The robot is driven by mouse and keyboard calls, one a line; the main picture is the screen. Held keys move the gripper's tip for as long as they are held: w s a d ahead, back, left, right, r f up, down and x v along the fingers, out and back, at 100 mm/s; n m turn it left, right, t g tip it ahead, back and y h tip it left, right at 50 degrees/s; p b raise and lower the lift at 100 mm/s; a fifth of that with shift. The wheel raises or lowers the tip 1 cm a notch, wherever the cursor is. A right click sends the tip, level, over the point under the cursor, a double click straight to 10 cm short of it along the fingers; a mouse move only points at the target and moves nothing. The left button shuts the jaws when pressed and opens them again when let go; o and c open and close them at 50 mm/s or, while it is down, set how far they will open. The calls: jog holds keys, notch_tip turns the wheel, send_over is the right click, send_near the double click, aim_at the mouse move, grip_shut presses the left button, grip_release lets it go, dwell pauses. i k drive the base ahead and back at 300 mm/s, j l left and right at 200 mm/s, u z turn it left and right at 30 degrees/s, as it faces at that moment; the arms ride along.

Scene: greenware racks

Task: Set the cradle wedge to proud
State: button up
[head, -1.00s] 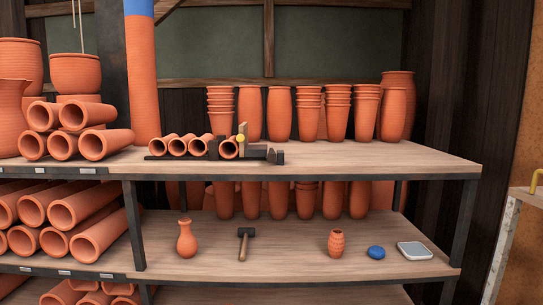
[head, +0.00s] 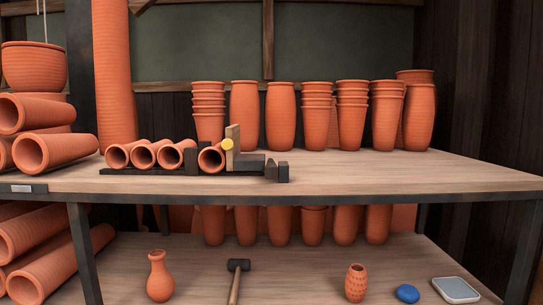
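A dark low cradle (head: 135,171) lies along the front of the upper shelf, left of the middle. Several short clay pipes (head: 144,156) lie in it side by side, open ends toward me. A dark upright block (head: 192,160) stands just left of the rightmost pipe (head: 210,158). At that pipe's right stands a tan upright piece (head: 234,133) with a round yellow knob (head: 227,144). Dark grey blocks (head: 246,163) sit right of it, and a small dark block (head: 283,172) ends the row. I cannot tell which piece is the wedge, nor its setting. My gripper is not in view.
Tall clay pots (head: 280,115) stand behind on the upper shelf (head: 400,175); its right front is clear. Stacked pipes (head: 50,150) lie at left. The lower shelf holds a vase (head: 160,277), mallet (head: 238,266), ribbed pot (head: 356,283), blue item (head: 407,293) and pale tray (head: 456,290).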

aim_at(270, 169)
jog(key=i, duration=1.65)
